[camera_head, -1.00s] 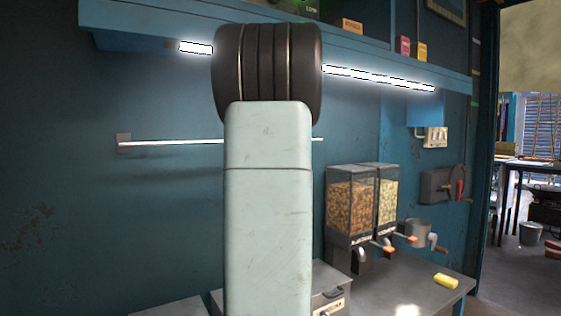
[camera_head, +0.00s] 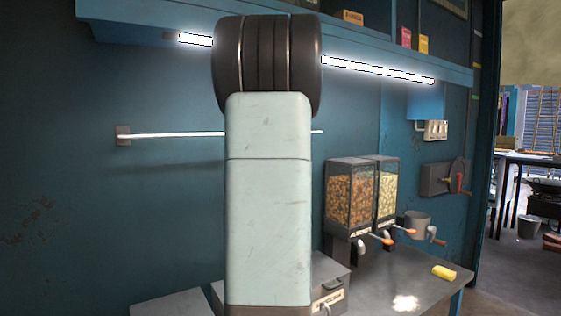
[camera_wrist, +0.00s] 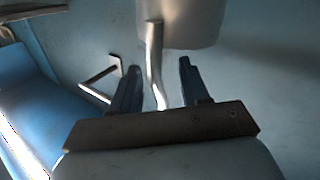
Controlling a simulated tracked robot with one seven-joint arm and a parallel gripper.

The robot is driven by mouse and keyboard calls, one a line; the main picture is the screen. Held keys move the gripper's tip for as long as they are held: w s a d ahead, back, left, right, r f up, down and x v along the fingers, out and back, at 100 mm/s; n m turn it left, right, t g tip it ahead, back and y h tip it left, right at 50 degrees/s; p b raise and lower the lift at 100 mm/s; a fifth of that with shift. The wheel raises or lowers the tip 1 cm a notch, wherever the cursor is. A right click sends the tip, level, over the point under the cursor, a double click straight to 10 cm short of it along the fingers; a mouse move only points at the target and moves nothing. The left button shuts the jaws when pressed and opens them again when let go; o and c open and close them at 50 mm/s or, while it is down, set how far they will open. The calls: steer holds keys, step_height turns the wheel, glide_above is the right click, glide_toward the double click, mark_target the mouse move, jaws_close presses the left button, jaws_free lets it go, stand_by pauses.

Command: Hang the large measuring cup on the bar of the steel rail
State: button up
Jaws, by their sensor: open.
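In the wrist view the pale metal measuring cup (camera_wrist: 185,25) is at the top, partly cut off by the frame. Its long bent handle (camera_wrist: 153,70) runs down between the two fingers of my gripper (camera_wrist: 160,66), which is open, with a gap on each side of the handle. The steel rail (camera_head: 175,135) runs across the wall in the head view, its middle hidden behind my arm. Its bracketed end shows left of the fingers in the wrist view (camera_wrist: 93,92). Whether the handle rests on the bar is hidden. My arm hides the cup and gripper in the head view.
A blue shelf (camera_head: 150,24) with a bright light strip (camera_head: 375,70) is above the rail. Two food dispensers (camera_head: 362,195) and a yellow sponge (camera_head: 444,272) are on the counter (camera_head: 380,290) at right.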

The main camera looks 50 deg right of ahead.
steer(key=v, duration=1.3)
steer(key=shift+s+a, duration=0.25)
steer(key=shift+a, duration=0.05)
steer(key=w+a+f+n+g+y, duration=0.1)
steer(key=a+f+n+y, duration=0.2)
steer(key=a, duration=0.8)
steer(key=w+a+f+y, duration=0.25)
steer(key=a+y, duration=0.25)
steer(key=a, duration=0.7)
steer(key=s+a+f+n+g+y, duration=0.2)
steer(key=s+a+f, duration=0.2)
steer(key=s+a, duration=0.3)
steer(key=s+a+f+n+g+y, duration=0.2)
steer(key=s+a+f+g+y, duration=0.1)
steer(key=s+a, duration=0.5)
steer(key=a, duration=0.3)
steer(key=shift+a+f, duration=0.3)
steer(key=shift+f, duration=0.05)
steer(key=shift+d, duration=0.1)
